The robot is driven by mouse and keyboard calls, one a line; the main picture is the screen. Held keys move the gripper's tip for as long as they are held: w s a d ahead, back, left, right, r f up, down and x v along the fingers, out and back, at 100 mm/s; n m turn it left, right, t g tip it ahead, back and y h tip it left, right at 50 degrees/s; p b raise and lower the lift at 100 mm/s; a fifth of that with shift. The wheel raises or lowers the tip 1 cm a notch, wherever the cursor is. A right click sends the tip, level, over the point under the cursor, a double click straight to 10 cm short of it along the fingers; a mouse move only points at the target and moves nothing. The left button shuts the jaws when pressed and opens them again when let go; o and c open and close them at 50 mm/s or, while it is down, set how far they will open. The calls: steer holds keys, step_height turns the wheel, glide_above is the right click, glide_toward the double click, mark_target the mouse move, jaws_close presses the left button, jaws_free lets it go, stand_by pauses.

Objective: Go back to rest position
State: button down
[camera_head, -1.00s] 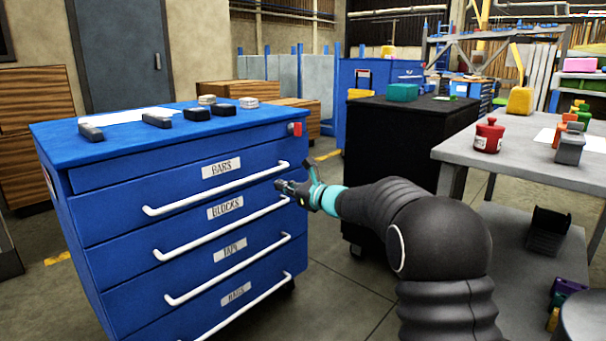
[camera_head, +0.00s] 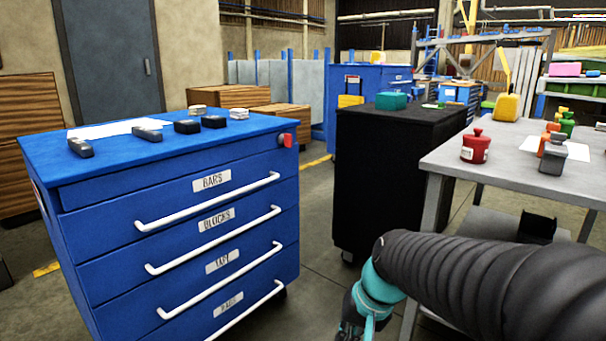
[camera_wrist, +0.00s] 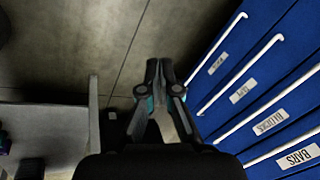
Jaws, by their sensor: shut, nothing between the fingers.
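My gripper (camera_wrist: 158,72) shows in the wrist view with its fingers together and nothing between them. It hangs over the bare floor, between the blue drawer cabinet (camera_wrist: 262,75) on the right and a grey table on the left. In the head view my gripper (camera_head: 350,330) is at the bottom edge, partly cut off, below and to the right of the blue cabinet (camera_head: 100,245). It is apart from the cabinet. The cabinet's labelled drawers, with white handles, all look shut.
Dark bars, blocks and a white sheet lie on the cabinet top. A black cabinet (camera_head: 385,180) with a teal box (camera_head: 391,101) stands behind. A grey table (camera_head: 450,162) on the right holds a red container (camera_head: 475,147) and other items. Floor between them is free.

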steer(key=s+d+r+n+t+h+p, duration=0.1)
steer(key=s+d+r, duration=0.3)
steer(key=s, duration=0.2)
steer(key=s+d+r+n+t+h+p, duration=0.1)
steer(key=s+d+r+t+h+p, duration=0.1)
steer(key=s+d+r, duration=0.2)
steer(key=shift+s, duration=1.25)
steer(key=shift+a, duration=0.1)
